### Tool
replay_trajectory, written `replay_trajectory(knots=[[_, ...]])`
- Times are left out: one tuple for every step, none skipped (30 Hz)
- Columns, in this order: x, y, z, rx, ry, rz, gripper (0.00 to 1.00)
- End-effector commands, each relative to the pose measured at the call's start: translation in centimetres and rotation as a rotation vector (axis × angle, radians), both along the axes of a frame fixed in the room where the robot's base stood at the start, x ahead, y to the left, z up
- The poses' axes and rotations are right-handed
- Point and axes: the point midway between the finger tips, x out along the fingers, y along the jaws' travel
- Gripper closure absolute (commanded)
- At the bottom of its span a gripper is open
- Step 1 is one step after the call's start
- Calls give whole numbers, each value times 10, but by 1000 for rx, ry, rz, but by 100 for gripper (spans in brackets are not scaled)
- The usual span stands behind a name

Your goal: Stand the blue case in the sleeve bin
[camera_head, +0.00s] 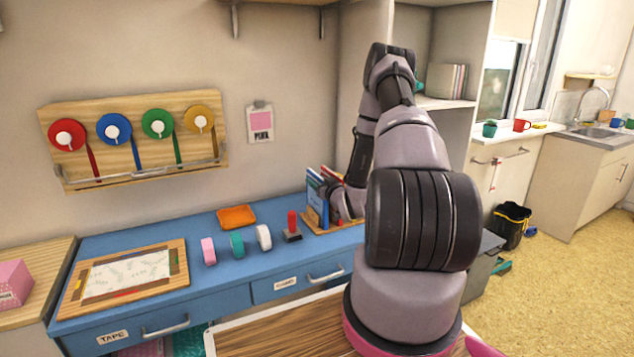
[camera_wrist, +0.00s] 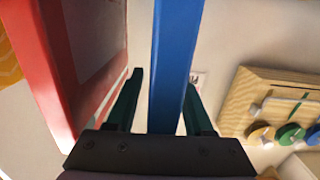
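A blue case (camera_wrist: 176,50) stands upright between the two fingers of my gripper (camera_wrist: 160,95) in the wrist view. A light gap shows between the left finger and the case, and the right finger is close against its side or nearly so. In the head view the blue case (camera_head: 323,208) stands at the wooden sleeve bin (camera_head: 347,226), whose inside is largely hidden by my arm. A red case (camera_wrist: 50,80) is large at the left of the wrist view, beside the left finger. My fingertips are hidden in the head view.
A red-handled stamp (camera_head: 292,228) stands left of the bin. Pink, teal and white tape rolls (camera_head: 237,244), an orange tray (camera_head: 236,216) and a framed board (camera_head: 125,278) are on the blue desk (camera_head: 190,227). A wooden rack (camera_head: 135,140) hangs on the wall.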

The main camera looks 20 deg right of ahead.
Motion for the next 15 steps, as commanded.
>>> replay_trajectory(knots=[[0, 0, 0, 0, 0, 0, 48], [0, 0, 0, 0, 0, 0, 48], [0, 0, 0, 0, 0, 0, 48], [0, 0, 0, 0, 0, 0, 48], [0, 0, 0, 0, 0, 0, 48], [0, 0, 1, 0, 0, 0, 48], [0, 0, 2, 0, 0, 0, 48], [0, 0, 4, 0, 0, 0, 48], [-5, -1, 3, 1, 2, -2, 48], [-9, -1, 3, 2, 3, -2, 48], [-13, -2, 3, 2, 3, -2, 48], [-21, -2, 3, 3, 3, -3, 48], [-26, -2, 4, 3, 3, -3, 48], [-33, -3, 4, 4, 3, -3, 48], [-42, -3, 4, 4, 4, -3, 48]])
